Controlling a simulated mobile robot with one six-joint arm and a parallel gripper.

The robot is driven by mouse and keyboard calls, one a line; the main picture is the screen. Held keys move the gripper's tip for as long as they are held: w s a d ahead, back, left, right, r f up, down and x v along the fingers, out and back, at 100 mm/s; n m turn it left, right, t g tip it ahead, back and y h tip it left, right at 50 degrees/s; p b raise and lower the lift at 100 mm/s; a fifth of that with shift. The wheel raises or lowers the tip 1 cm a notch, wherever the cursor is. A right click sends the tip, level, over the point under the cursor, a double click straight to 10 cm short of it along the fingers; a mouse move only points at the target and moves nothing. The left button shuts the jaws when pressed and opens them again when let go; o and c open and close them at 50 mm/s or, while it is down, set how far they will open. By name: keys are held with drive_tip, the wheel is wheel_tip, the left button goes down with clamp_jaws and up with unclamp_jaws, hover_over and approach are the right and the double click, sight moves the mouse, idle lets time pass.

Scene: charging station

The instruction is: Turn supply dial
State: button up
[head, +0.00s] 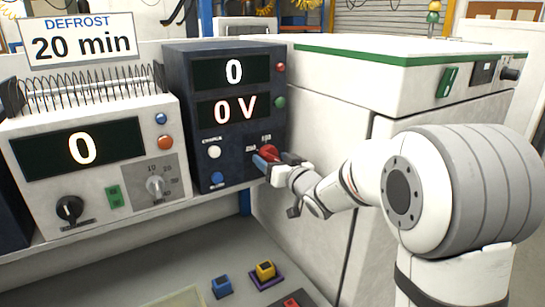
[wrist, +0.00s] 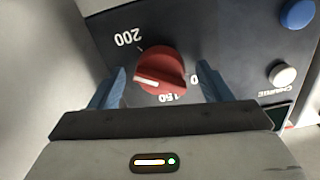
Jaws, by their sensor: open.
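The supply dial (head: 268,151) is a red round knob on the dark supply unit (head: 178,118), low on the right of its front. In the wrist view the red dial (wrist: 160,70) shows a white mark towards its lower left. Printed numbers stand around it; 200 and 150 are readable, another is partly hidden by a finger. My gripper (wrist: 162,72) is open, its blue fingers on either side of the dial, with a gap visible on both sides. In the head view my gripper (head: 274,162) is at the dial and partly covers it.
The unit's displays (head: 233,72) read 0 and 0 V. A white button (head: 214,152) and a blue button (head: 217,179) are left of the dial. A defrost unit (head: 88,150) stands to the left, a white cabinet (head: 330,120) to the right. Small coloured blocks (head: 265,271) lie below.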

drive_tip(key=shift+w+a, duration=0.2)
drive_tip(key=shift+w, duration=0.05)
drive_tip(key=c, duration=1)
drive_tip(key=shift+o, duration=0.2)
drive_tip(key=shift+b, duration=0.35)
